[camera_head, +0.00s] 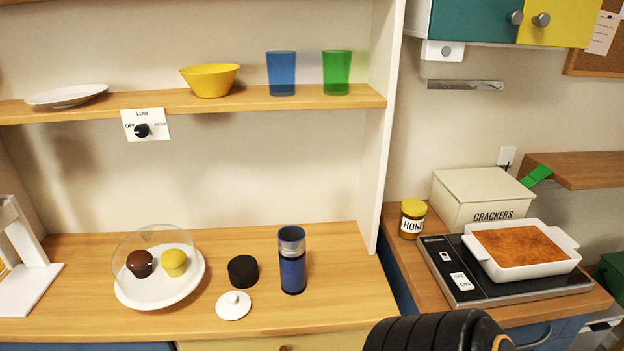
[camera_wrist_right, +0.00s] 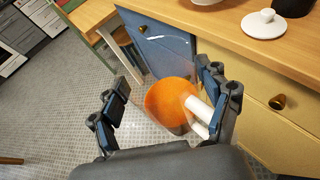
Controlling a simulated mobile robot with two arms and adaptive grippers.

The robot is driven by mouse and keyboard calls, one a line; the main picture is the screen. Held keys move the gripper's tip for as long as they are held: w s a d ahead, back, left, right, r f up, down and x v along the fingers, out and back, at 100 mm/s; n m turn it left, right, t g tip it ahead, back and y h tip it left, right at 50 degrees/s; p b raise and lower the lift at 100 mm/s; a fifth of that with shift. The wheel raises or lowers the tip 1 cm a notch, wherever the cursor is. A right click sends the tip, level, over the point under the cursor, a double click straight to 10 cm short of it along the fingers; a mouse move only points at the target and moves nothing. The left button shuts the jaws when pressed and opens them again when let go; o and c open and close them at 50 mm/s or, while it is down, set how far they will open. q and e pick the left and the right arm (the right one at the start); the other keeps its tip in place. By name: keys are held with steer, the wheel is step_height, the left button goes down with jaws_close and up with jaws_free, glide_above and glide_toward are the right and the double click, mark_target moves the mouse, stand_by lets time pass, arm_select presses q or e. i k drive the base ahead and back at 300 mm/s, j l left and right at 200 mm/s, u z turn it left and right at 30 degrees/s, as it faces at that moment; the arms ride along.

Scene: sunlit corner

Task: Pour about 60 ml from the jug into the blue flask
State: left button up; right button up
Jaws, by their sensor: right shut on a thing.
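The blue flask (camera_head: 293,272) stands upright on the wooden counter in the head view. Its top has a clear and silvery band, and no lid is on it. A black round cap (camera_head: 243,271) lies just left of it. In the right wrist view the jug (camera_wrist_right: 165,104) shows as a round orange shape with a pale handle (camera_wrist_right: 198,117). My right gripper (camera_wrist_right: 163,80) is shut on the jug, its fingers on either side, in front of the counter. The orange contents' level cannot be told. The jug is not visible in the head view. My left gripper is not in view.
A white lid (camera_head: 233,305) lies in front of the cap. A white plate (camera_head: 188,290) with two muffins under a clear dome stands left. A baking dish (camera_head: 575,263) sits on the hob (camera_head: 445,283) at right, near a honey jar (camera_head: 412,220). A shelf (camera_head: 230,99) runs above the counter.

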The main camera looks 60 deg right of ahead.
mark_target(291, 243)
steer(key=k+l+u, duration=0.1)
steer(key=k+l, duration=0.4)
steer(key=k+l+u, duration=0.15)
steer(key=k+l, duration=0.3)
steer(key=k+l+u, duration=0.1)
steer(key=k+l, duration=0.25)
steer(key=k, duration=0.35)
steer(key=k+l+u, duration=0.1)
steer(key=k+l, duration=0.25)
steer(key=k, duration=0.2)
